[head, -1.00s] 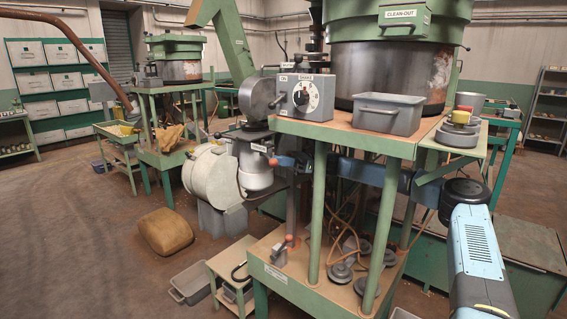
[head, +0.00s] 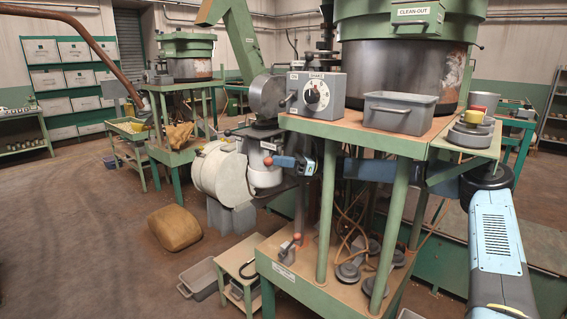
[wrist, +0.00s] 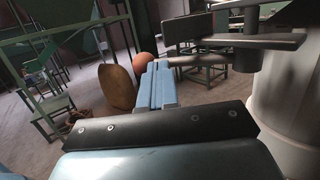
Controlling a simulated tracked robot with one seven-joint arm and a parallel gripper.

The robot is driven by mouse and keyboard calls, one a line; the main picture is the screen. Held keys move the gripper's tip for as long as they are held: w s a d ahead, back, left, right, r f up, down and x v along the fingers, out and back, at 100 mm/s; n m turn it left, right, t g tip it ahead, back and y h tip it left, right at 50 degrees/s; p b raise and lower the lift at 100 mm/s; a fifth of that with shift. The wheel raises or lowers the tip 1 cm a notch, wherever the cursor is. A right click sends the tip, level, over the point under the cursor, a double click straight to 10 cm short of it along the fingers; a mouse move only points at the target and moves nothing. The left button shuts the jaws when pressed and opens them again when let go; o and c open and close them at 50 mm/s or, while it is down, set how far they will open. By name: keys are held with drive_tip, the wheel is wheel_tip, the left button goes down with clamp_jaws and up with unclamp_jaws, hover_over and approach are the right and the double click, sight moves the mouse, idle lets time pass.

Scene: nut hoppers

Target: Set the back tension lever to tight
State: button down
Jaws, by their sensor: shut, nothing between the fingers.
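A lever with an orange ball knob (head: 268,161) is on the grey machine unit (head: 264,178) beside the green bench. In the wrist view the orange ball (wrist: 145,61) shows just past my fingertips, with a grey rod (wrist: 195,60) leading right from it. My gripper (head: 276,161) is shut and empty, its blue fingers (wrist: 158,88) directly beside the knob on its right in the head view. They look touching or nearly so. A second orange-knobbed lever (head: 297,237) is on the lower shelf. I cannot read any tight marking or tell which lever is named back.
The green bench (head: 350,128) carries a dial box (head: 317,95) and a grey bin (head: 400,112). Its legs (head: 328,215) stand in front of my arm. A white drum (head: 222,172) is left of the machine unit. A brown sack (head: 175,228) lies on open floor.

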drive_tip(key=v, duration=1.4)
drive_tip(key=shift+a+f, duration=0.1)
